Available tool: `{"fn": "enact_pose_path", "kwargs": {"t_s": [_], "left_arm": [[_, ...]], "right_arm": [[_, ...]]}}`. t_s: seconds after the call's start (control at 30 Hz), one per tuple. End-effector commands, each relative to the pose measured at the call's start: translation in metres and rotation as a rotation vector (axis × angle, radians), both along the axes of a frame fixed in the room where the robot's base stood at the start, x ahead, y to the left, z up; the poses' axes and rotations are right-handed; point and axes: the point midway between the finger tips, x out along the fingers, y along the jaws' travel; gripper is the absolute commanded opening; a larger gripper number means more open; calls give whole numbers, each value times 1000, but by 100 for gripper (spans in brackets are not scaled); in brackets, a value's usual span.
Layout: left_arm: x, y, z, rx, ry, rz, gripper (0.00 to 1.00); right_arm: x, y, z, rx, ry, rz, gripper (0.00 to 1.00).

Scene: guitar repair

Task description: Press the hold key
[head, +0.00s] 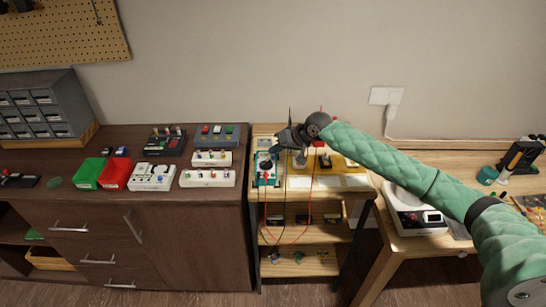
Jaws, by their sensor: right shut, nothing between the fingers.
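A teal-edged multimeter (259,181) lies on the narrow wooden shelf unit between the dark cabinet and the right-hand table. Its round dial shows, and red and black leads hang from it over the front edge. The hold key is too small to make out. My right gripper (277,148) reaches in from the right and is shut and empty. Its tips are over the upper part of the multimeter and hide some of it. I cannot tell whether they touch it. My left gripper is not in view.
A yellow and white device (328,182) sits right of the multimeter. The dark cabinet (200,222) at left bears pedals, a green bin (88,172) and a red bin (116,174). A white device (413,214) stands on the right table. The leads hang loose in front of the shelves.

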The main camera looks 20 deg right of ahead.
Motion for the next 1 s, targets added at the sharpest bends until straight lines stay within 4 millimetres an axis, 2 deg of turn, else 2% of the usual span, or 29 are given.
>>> {"fn": "enact_pose_path", "kwargs": {"t_s": [1.0], "left_arm": [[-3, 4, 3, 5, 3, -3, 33]], "right_arm": [[0, 0, -10, 0, 1, 1, 0]]}}
